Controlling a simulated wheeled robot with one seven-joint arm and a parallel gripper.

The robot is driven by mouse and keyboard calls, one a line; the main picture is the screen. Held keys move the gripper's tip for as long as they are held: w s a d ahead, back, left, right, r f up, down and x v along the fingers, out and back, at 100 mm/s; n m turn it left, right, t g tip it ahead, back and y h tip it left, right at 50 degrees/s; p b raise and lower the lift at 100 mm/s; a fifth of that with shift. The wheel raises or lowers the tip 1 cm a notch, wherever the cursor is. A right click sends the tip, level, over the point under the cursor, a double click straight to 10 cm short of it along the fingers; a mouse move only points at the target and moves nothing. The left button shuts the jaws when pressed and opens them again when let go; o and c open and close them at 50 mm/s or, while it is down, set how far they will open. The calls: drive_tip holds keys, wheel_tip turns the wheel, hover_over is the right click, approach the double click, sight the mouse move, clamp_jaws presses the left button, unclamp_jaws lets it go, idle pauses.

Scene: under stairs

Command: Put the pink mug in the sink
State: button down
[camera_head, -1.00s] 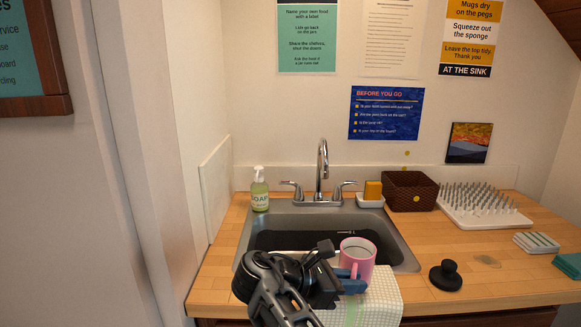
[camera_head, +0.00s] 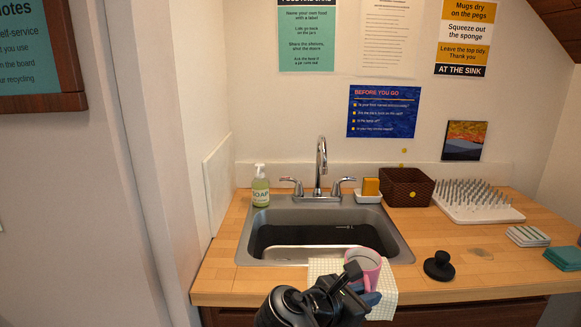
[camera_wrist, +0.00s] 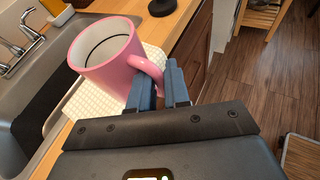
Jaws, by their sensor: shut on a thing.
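The pink mug (camera_head: 364,266) is in front of the sink's front right corner, over the checked cloth. In the wrist view the pink mug (camera_wrist: 108,58) is tilted, with its open top toward the upper left. My gripper (camera_head: 362,296) is shut on the mug's handle; its blue fingers (camera_wrist: 158,84) close around the handle in the wrist view. Whether the mug touches the cloth or counter is hard to tell. The steel sink (camera_head: 396,244) lies behind and left of the mug, with a dark basin and a chrome tap (camera_head: 321,168) at its back.
A checked cloth (camera_head: 384,290) hangs over the counter's front edge. A black round-knobbed object (camera_head: 439,266) stands right of the mug. Along the back are a soap bottle (camera_head: 260,188), a sponge holder (camera_head: 368,196), a brown basket (camera_head: 408,190) and a white peg rack (camera_head: 476,212).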

drive_tip(key=s+d+f+n+t+y, duration=0.3)
drive_tip(key=s+d+n+t+y, duration=0.2)
drive_tip(key=s+d+n+y, duration=0.1)
drive_tip(key=shift+s+d+n+t+y, duration=0.3)
drive_tip(key=shift+s+n+y, duration=0.35)
drive_tip(key=shift+n, duration=0.25)
drive_tip(key=s+f+n+y, duration=0.1)
drive_tip(key=s+f+y, duration=0.1)
drive_tip(key=f, duration=0.6)
drive_tip(key=s+f+n+y+b, duration=0.1)
drive_tip(key=s+f+n+y, duration=0.1)
drive_tip(key=s+f, duration=0.3)
wheel_tip(320, 180, down, 4)
drive_tip(key=shift+t, duration=0.3)
